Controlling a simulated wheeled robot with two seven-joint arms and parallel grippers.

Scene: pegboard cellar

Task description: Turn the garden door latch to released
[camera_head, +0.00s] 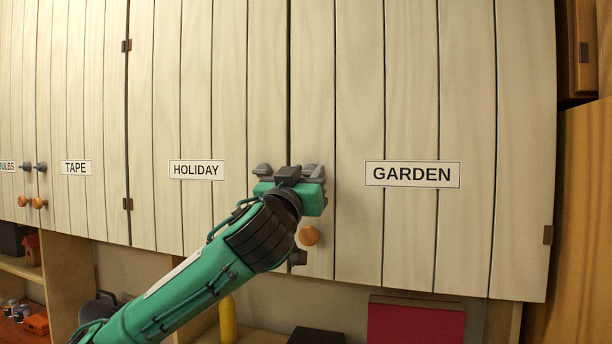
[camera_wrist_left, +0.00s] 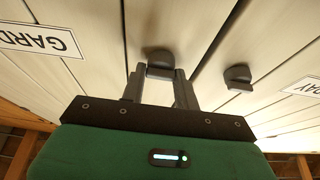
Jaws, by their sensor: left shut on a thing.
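The garden door (camera_head: 410,235) is a pale planked cupboard door with a GARDEN label (camera_head: 412,174). Its grey latch (camera_wrist_left: 159,56) shows between the fingers of my left gripper (camera_wrist_left: 160,76) in the left wrist view. In the head view my left gripper (camera_head: 306,174) is at the door's left edge, shut on the latch and hiding most of it. I cannot tell the latch's exact angle. The garden door's round orange knob (camera_head: 308,236) is just below the gripper. My right gripper is in neither view.
The holiday door's grey latch (camera_head: 262,170) is close on the left of my gripper; it also shows in the left wrist view (camera_wrist_left: 237,76). The HOLIDAY (camera_head: 197,170) and TAPE (camera_head: 76,168) doors are to the left. A red box (camera_head: 415,322) stands below the garden door.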

